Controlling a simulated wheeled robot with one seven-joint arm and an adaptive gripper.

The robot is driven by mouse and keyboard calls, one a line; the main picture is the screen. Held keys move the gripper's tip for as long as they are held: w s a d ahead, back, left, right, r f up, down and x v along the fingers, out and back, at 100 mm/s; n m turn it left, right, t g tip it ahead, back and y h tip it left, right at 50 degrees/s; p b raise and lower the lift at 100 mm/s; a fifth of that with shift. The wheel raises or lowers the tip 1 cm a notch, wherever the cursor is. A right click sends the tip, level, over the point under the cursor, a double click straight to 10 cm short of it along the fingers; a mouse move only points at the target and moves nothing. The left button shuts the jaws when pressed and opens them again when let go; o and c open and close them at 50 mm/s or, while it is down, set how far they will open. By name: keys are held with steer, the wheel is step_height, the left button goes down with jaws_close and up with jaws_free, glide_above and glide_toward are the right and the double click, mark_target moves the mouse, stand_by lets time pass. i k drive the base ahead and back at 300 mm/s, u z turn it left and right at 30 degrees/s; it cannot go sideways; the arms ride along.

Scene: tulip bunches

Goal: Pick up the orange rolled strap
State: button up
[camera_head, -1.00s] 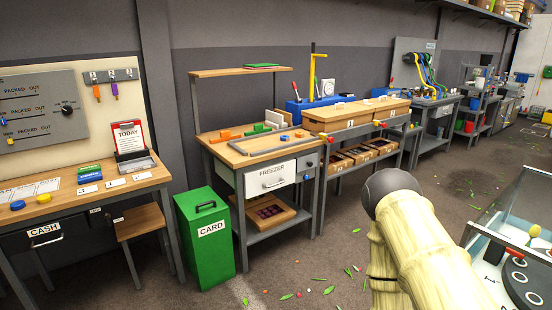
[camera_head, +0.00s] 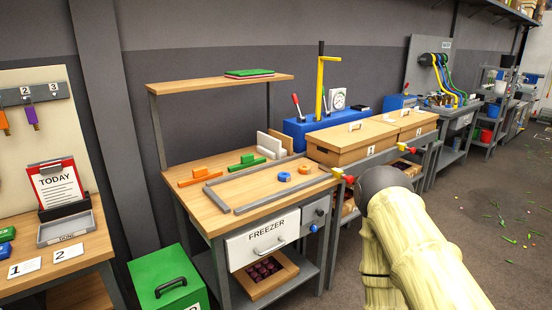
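A small orange roll (camera_head: 284,177), which looks like the rolled strap, lies on the wooden top of the freezer bench (camera_head: 225,208). It sits inside a low grey frame (camera_head: 258,203), close to a similar blue roll (camera_head: 304,169). My arm, in a pale ribbed cover with a dark rounded joint, rises at the lower right. It is apart from the orange roll, to its right. My gripper is not in view.
A long orange piece (camera_head: 197,178) and a green piece (camera_head: 247,163) lie behind the frame. A shelf (camera_head: 215,83) overhangs the bench. Lidded boxes (camera_head: 350,140) stand to the right. A green bin (camera_head: 165,278) stands at the front left. Floor at right is mostly open, with scattered leaves.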

mark_target(304, 170)
steer(key=i, duration=1.45)
steer(key=z, duration=2.1)
steer(key=i, duration=1.5)
steer(key=u, duration=2.95)
steer(key=k, duration=0.25)
steer(key=u, duration=0.55)
